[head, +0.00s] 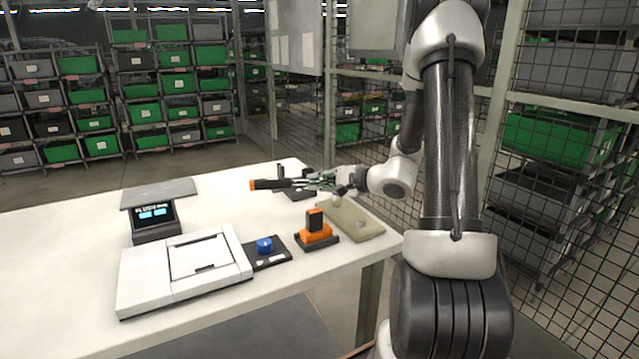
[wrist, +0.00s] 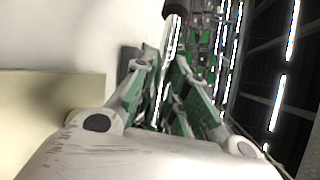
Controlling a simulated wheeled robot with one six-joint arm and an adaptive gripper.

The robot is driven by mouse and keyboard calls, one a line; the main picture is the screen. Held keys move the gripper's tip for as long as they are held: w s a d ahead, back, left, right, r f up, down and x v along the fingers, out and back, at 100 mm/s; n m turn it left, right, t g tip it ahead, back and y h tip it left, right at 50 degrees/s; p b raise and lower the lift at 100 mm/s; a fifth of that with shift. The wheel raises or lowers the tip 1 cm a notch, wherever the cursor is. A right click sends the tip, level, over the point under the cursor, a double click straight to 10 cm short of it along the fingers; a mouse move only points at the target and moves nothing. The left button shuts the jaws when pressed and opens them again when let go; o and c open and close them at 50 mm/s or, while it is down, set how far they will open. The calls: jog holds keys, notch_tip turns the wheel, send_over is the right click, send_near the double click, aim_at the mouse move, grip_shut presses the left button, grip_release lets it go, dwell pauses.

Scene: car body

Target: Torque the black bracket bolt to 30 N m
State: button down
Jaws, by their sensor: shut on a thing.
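My gripper (head: 318,182) is shut on a black tool with an orange end (head: 270,184), held roughly level above the back of the white table. The tool's exact type is too small to tell. In the wrist view the green-padded fingers (wrist: 170,88) converge, and a dark rounded piece (wrist: 175,9) shows beyond their tips. A dark flat base (head: 302,195) sits on the table below the gripper, partly hidden by it. I cannot make out a black bracket or its bolt in either view.
The white table (head: 70,240) carries a scale with a lit display (head: 153,216), a white printer-like box (head: 180,275), a black pad with a blue knob (head: 264,246), an orange-and-black device (head: 316,232) and a beige mat (head: 350,220). Wire mesh (head: 570,200) stands to the right.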

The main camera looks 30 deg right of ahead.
jog(key=shift+w, duration=0.1)
jog(key=shift+m+t+h, duration=0.3)
jog(key=shift+m+h, duration=0.1)
jog(key=shift+w+d+r, duration=0.1)
jog(key=shift+r, duration=0.05)
jog(key=shift+r, duration=2.4)
